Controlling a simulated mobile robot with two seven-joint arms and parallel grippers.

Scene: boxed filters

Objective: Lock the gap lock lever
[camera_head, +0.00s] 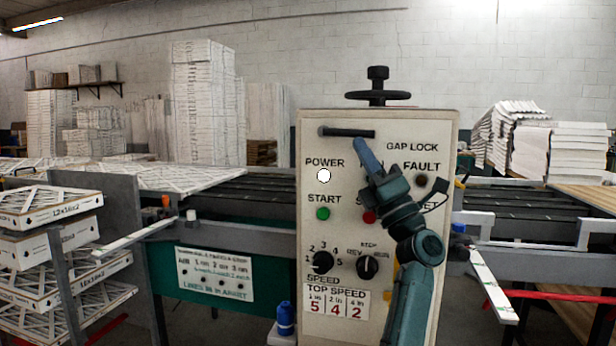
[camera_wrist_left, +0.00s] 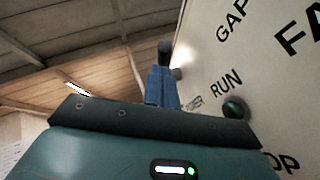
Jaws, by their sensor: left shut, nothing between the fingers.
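The gap lock lever (camera_head: 347,132) is a dark bar lying about level near the top of the cream control panel (camera_head: 313,240), left of the "GAP LOCK" label. My left gripper (camera_head: 360,143) is shut and empty, with its blue fingertips just below the right half of the lever. In the left wrist view the shut blue fingers (camera_wrist_left: 163,88) point up along the panel face, and a dark lever end (camera_wrist_left: 165,49) shows just beyond the tips. I cannot tell whether they touch. My right gripper is not in view.
A black handwheel (camera_head: 378,97) stands on top of the panel. A white power light (camera_head: 323,176), a green start button (camera_head: 323,214) and a red button (camera_head: 369,216) sit below the lever. My arm covers part of the panel's right side. Boxed filters (camera_head: 50,205) are stacked at the left.

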